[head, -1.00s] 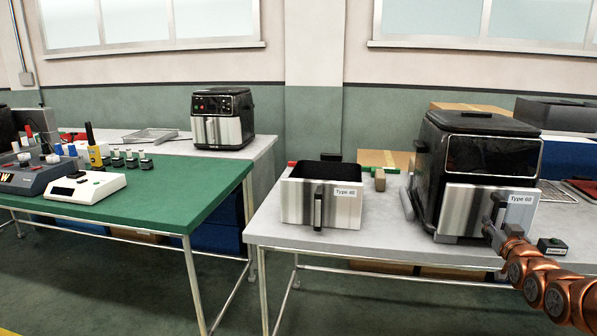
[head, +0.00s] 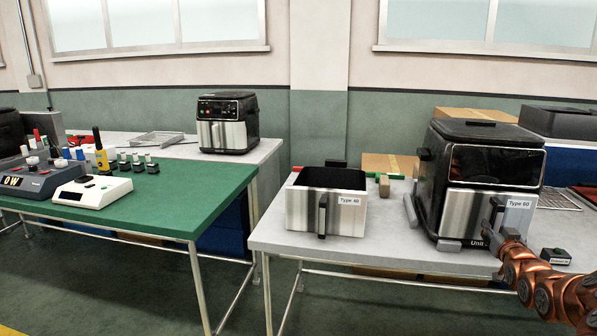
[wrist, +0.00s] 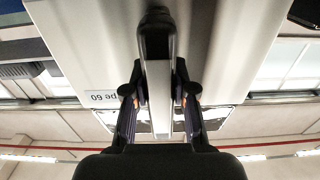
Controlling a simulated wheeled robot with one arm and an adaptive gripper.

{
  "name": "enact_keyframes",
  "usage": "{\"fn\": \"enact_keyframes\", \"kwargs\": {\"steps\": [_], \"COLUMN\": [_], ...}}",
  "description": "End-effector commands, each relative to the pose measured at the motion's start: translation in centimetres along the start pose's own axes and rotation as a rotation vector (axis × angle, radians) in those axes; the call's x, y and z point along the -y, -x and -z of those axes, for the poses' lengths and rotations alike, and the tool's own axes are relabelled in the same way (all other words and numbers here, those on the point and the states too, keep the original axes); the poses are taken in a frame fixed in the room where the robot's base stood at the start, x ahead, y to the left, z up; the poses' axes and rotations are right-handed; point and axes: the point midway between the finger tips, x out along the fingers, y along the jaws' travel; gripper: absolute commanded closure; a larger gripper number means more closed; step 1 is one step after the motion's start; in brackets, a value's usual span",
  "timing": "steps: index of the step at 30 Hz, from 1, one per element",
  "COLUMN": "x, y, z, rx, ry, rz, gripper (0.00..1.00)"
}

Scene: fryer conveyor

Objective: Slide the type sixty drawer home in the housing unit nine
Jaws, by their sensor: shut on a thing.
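The type 60 drawer (head: 463,212) has a brushed steel front with a "Type 60" label and a dark upright handle. It sits in the black fryer housing (head: 432,180) on the right table, its front close to flush; any small gap cannot be told. A partly hidden "Unit" label (head: 487,236) shows below it; its number is covered. My gripper (head: 493,232) is at the drawer's front, shut on the handle. In the wrist view, my gripper (wrist: 158,85) has a finger on each side of the handle (wrist: 157,45), with the drawer front (wrist: 215,50) behind and its label upside down.
A type 40 drawer (head: 325,208) stands loose left of the housing. A grey bar (head: 411,212) lies beside the housing's left side. A small dark labelled block (head: 555,256) is right of my gripper. Another fryer (head: 228,122) stands at the back left.

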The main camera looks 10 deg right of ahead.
Motion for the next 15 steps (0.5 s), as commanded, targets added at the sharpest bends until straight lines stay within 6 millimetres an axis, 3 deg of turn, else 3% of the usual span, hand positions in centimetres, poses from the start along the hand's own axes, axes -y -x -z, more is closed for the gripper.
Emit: {"fn": "enact_keyframes", "kwargs": {"steps": [11, 12, 15], "x": [0.11, 0.1, 0.1], "y": [-0.84, -0.84, -0.83], "z": [-0.02, -0.02, -0.01], "rx": [0.0, 0.0, 0.0], "ry": [0.001, 0.001, 0.001], "rz": [0.002, 0.002, 0.002], "gripper": [1.0, 0.73, 0.63]}}
